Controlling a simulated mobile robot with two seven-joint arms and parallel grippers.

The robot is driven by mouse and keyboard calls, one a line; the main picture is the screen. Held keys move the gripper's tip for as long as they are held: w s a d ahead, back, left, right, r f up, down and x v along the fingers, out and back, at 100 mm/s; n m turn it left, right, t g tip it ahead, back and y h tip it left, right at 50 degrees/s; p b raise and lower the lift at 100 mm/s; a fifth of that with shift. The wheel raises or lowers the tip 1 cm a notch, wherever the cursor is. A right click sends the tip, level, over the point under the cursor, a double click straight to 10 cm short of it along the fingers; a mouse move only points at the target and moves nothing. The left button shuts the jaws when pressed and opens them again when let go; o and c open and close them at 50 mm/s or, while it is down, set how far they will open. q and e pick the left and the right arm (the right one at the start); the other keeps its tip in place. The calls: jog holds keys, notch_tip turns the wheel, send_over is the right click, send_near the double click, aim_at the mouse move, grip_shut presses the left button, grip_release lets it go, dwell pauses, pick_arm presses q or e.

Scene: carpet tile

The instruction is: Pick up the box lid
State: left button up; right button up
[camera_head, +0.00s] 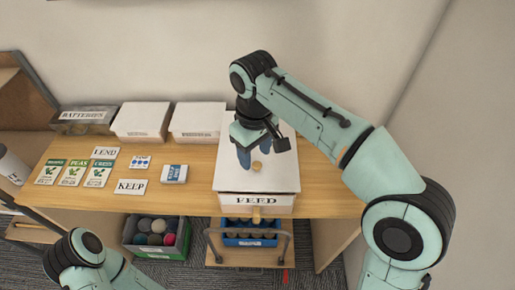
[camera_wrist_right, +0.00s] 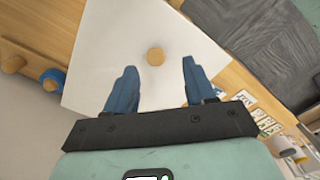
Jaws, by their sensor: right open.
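The box lid (camera_head: 240,180) is a flat white panel with a small round wooden knob (camera_head: 256,166). It lies on a white box labelled FEED (camera_head: 257,201) at the right part of the table. My right gripper (camera_head: 257,152) is above the lid, close to the knob. In the right wrist view its two blue fingers (camera_wrist_right: 155,85) are spread, with the knob (camera_wrist_right: 155,55) beyond and between their tips, and nothing is held. The lid also fills much of that view (camera_wrist_right: 110,40). My left arm shows at the lower left, but its gripper is out of view.
Two white lidded boxes (camera_head: 141,119) (camera_head: 198,119) and a BATTERIES box (camera_head: 84,117) stand along the back of the wooden table (camera_head: 199,199). Seed packets and labels (camera_head: 73,173) lie at the left. A green bin (camera_head: 157,238) and a blue crate (camera_head: 247,240) sit below.

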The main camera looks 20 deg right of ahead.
aim_at(256, 163)
jog(key=f, duration=0.2)
jog(key=f+b, duration=0.1)
jog(key=f, duration=0.1)
jog(key=shift+w+d+f, duration=0.15)
jog(key=shift+d+f, duration=0.05)
jog(key=shift+f, duration=0.05)
grip_shut()
jog(key=shift+r, duration=0.15)
